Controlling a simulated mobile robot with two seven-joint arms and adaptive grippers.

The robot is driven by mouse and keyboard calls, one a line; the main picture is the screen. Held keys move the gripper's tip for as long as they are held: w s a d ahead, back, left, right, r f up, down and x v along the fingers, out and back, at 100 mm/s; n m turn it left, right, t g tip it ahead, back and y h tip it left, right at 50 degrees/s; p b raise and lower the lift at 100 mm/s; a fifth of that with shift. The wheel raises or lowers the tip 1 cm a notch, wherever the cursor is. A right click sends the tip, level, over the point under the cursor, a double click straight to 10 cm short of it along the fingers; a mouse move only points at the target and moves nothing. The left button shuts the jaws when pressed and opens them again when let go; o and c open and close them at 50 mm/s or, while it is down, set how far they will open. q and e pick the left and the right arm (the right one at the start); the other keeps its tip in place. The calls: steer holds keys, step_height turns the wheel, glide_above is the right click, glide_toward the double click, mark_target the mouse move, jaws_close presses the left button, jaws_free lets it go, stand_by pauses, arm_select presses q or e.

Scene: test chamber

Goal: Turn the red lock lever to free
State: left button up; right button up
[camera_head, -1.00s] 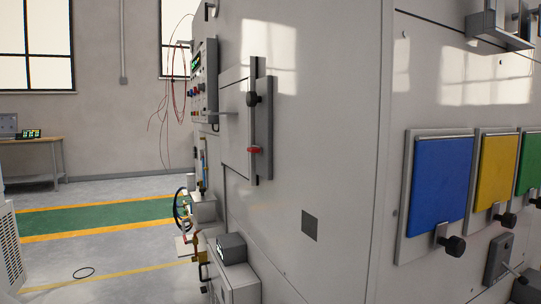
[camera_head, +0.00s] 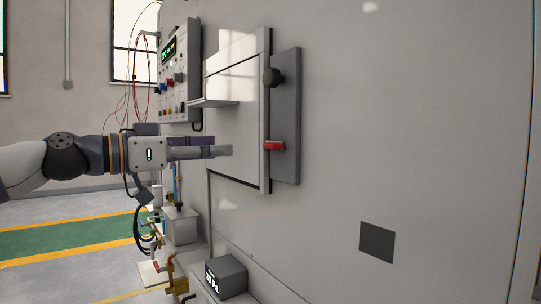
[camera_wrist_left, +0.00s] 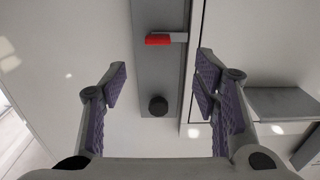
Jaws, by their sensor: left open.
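The red lock lever (camera_head: 273,146) sits on a grey plate (camera_head: 287,120) beside the right edge of a white door panel (camera_head: 236,120). It lies about horizontal. A dark round knob (camera_head: 271,77) is above it on the same plate. My left gripper (camera_head: 222,150) is open and empty, in front of the door panel, to the left of the lever. In the left wrist view the lever (camera_wrist_left: 160,39) shows beyond the open fingers (camera_wrist_left: 160,80), apart from them, with the knob (camera_wrist_left: 158,106) between the fingers in the picture. My right gripper is not in view.
A control panel with buttons (camera_head: 178,75) and hanging red wires is on the left. A grey ledge (camera_head: 222,103) juts out at the door's left side. A small dark box (camera_head: 226,275) stands low below. The wall right of the lever is clear.

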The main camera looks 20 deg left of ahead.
mark_target(267, 146)
arm_select(q)
steer(key=x, duration=1.2)
steer(key=shift+s+d, duration=0.1)
steer(key=shift+d, duration=0.15)
steer(key=shift+c, duration=0.6)
steer(key=shift+r, duration=0.1)
steer(key=c, duration=1)
